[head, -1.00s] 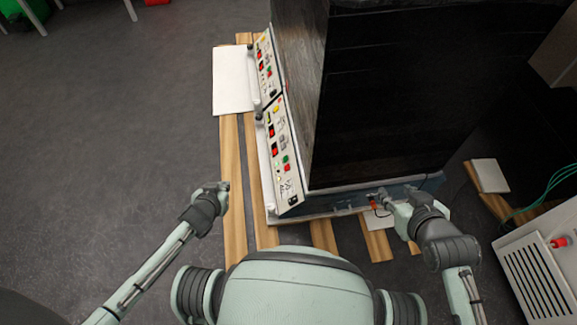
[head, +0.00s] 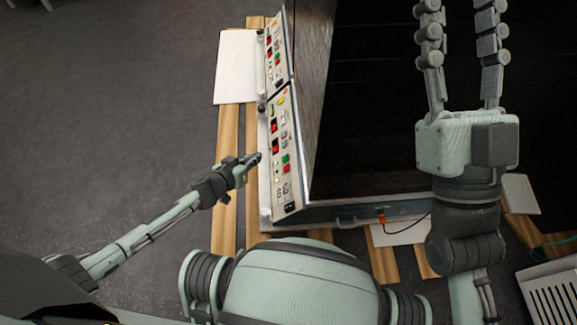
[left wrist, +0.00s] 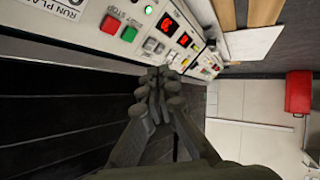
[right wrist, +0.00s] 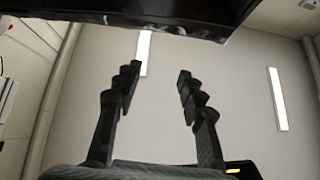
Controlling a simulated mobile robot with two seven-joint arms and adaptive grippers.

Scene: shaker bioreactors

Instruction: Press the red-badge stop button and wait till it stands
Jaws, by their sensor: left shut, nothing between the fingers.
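The near control panel (head: 288,190) on the dark machine has a red button (head: 287,168) just below a green button (head: 285,158). In the left wrist view, the red button (left wrist: 110,25) carries a STOP label and sits beside the green button (left wrist: 128,33). A small orange-red mark (head: 284,92) shows at this panel's far end; I cannot tell whether it is the badge. My left gripper (head: 255,158) is shut and empty, its tips close to the panel's left edge, off the red button. My right gripper (head: 460,20) is open, empty and raised over the machine.
A second, similar panel (head: 277,50) lies beyond the near one. Wooden slats (head: 224,160) and a white board (head: 235,65) lie on the floor. An orange plug with a cable (head: 381,215) is at the machine's near side.

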